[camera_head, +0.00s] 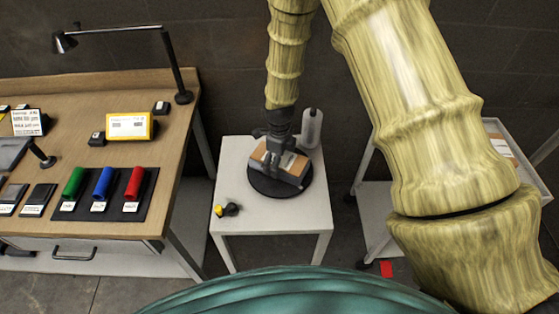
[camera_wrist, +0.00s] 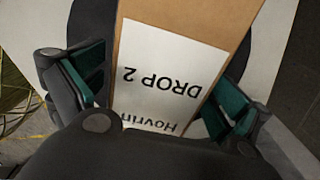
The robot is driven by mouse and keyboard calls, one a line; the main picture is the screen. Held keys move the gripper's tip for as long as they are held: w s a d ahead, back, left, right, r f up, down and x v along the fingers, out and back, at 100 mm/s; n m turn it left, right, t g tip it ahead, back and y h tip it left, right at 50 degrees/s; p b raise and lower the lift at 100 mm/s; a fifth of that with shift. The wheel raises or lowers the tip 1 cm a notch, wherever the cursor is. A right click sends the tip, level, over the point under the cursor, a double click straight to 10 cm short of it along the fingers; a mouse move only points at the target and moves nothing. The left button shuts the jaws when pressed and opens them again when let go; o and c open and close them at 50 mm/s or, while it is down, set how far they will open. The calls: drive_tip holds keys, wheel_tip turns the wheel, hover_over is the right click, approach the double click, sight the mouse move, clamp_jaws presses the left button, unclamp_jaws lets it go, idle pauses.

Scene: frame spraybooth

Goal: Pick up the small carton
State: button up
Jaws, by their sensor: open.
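The small carton (camera_head: 289,169) is a brown box lying on a round black disc (camera_head: 267,187) on a small white table (camera_head: 237,160). In the wrist view the carton (camera_wrist: 209,27) fills the middle, with a white label (camera_wrist: 165,85) reading "DROP 2", upside down. My gripper (camera_head: 277,157) points down at the carton from above. In the wrist view my gripper (camera_wrist: 160,95) is open, with one green-padded finger on each side of the carton. I cannot tell whether the pads touch it. The carton's near end is hidden behind the gripper body.
A grey-white bottle (camera_head: 311,128) stands behind the carton. A small yellow and black object (camera_head: 227,210) lies at the table's front left. A wooden workbench (camera_head: 120,165) with a lamp and red, blue and green cylinders is on the left. A white cart (camera_head: 378,205) is at right.

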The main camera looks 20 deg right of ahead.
drive_tip(key=shift+f, duration=0.35)
drive_tip(key=c, duration=1.5)
drive_tip(key=shift+r, duration=0.15)
drive_tip(key=shift+c, duration=0.2)
